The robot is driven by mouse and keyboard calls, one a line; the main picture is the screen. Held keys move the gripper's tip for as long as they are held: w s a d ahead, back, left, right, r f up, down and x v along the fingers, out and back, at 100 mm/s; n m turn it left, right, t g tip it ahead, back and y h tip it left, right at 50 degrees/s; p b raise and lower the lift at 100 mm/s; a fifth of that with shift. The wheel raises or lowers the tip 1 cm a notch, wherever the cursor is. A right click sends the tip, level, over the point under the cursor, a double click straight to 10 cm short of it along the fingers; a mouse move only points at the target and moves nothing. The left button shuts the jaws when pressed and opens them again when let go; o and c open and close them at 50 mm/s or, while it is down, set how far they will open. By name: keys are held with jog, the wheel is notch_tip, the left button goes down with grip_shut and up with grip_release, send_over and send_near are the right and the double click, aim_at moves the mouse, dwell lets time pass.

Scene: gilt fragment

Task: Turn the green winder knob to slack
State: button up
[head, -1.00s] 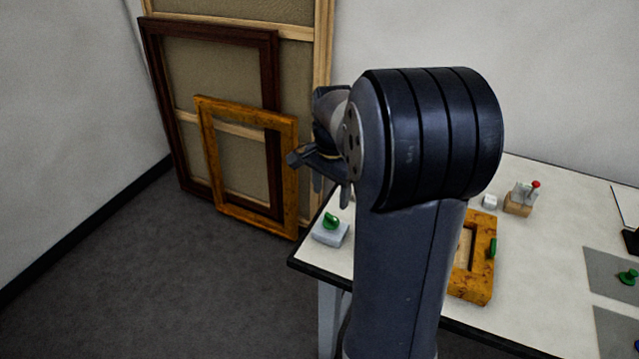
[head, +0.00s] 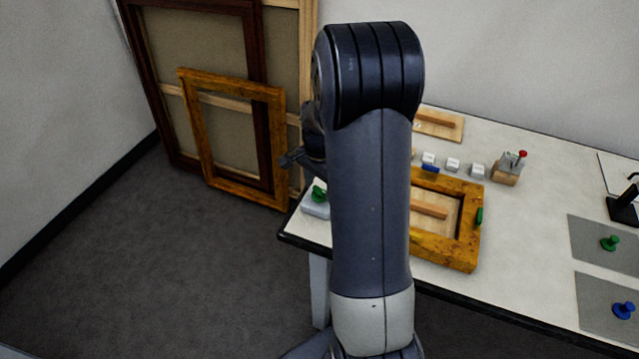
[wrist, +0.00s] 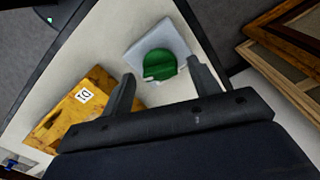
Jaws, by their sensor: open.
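The green winder knob (head: 319,194) sits on a pale grey block (head: 315,210) at the table's left corner. In the wrist view the knob (wrist: 158,65) shows from above as a rounded green shape with a pale pointer at its lower left, on its block (wrist: 178,32). My gripper (wrist: 162,69) is open, with one finger on either side of the knob in the picture. I cannot tell whether the fingers touch it or how far above it they are. In the head view my arm hides most of the gripper.
A gilt frame (head: 447,254) with a green piece (head: 479,217) on its edge lies right of my arm. Small white blocks (head: 453,165) and a red-tipped switch (head: 522,155) stand behind it. Grey mats bear green (head: 609,243) and blue (head: 623,310) knobs. Frames (head: 235,190) lean on the wall.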

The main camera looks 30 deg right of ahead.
jog(key=c, duration=1)
jog(key=shift+n, duration=0.4)
jog(key=n+b, duration=0.1)
jog(key=n, duration=0.2)
jog(key=shift+n, duration=0.4)
jog(key=n+b, duration=0.1)
jog(key=n, duration=0.9)
jog(key=shift+n+b, duration=0.3)
jog(key=shift+n, duration=0.1)
jog(key=n, duration=0.6)
jog(key=shift+n, duration=0.3)
